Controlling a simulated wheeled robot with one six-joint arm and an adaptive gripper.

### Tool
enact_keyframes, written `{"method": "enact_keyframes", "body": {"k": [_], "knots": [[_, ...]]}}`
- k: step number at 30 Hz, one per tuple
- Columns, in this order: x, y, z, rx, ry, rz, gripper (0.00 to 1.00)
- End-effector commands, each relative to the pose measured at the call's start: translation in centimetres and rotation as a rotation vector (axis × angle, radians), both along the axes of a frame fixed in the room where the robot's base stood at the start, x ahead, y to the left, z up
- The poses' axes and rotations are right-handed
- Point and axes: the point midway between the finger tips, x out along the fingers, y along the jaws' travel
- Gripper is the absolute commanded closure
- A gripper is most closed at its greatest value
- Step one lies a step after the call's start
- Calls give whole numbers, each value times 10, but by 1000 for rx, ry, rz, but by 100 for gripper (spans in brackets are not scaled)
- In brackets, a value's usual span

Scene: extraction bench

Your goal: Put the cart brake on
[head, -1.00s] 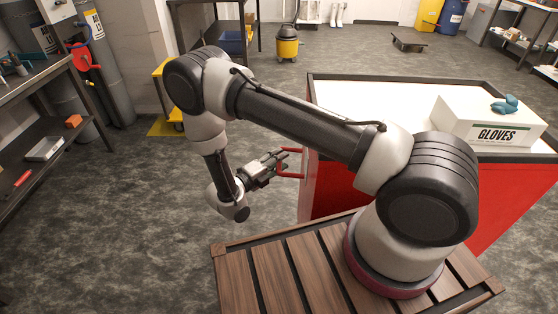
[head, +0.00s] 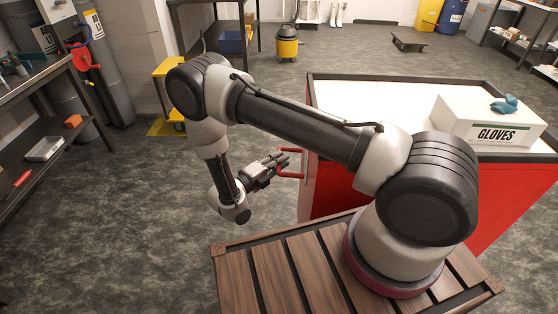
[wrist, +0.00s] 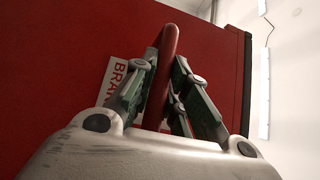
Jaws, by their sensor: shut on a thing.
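The red cart (head: 335,190) stands right of my arm, with a white top. A red bar-shaped handle (head: 291,177) sticks out from its left side. My gripper (head: 284,160) is at this handle. In the wrist view the red handle (wrist: 161,85) runs between the two fingers of my gripper (wrist: 168,90), which are shut on it. A white label (wrist: 118,75) with red letters "BRA" is on the cart's red panel beside the handle; the finger hides the rest of the word.
A white "GLOVES" box (head: 490,122) with teal gloves (head: 505,104) stands on the cart top. A dark workbench (head: 40,85) is at the left. A yellow vacuum (head: 287,45) and a low dolly (head: 408,43) stand farther back. The floor left of the cart is clear.

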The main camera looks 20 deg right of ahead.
Motion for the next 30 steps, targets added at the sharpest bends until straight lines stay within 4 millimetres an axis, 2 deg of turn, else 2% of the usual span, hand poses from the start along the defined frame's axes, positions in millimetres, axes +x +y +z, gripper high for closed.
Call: {"method": "enact_keyframes", "body": {"k": [3,18,30], "knots": [[0,0,-8,-63,22,0,100],[-1,-4,-37,-61,23,0,100],[-3,-8,-48,-60,22,-1,100]]}}
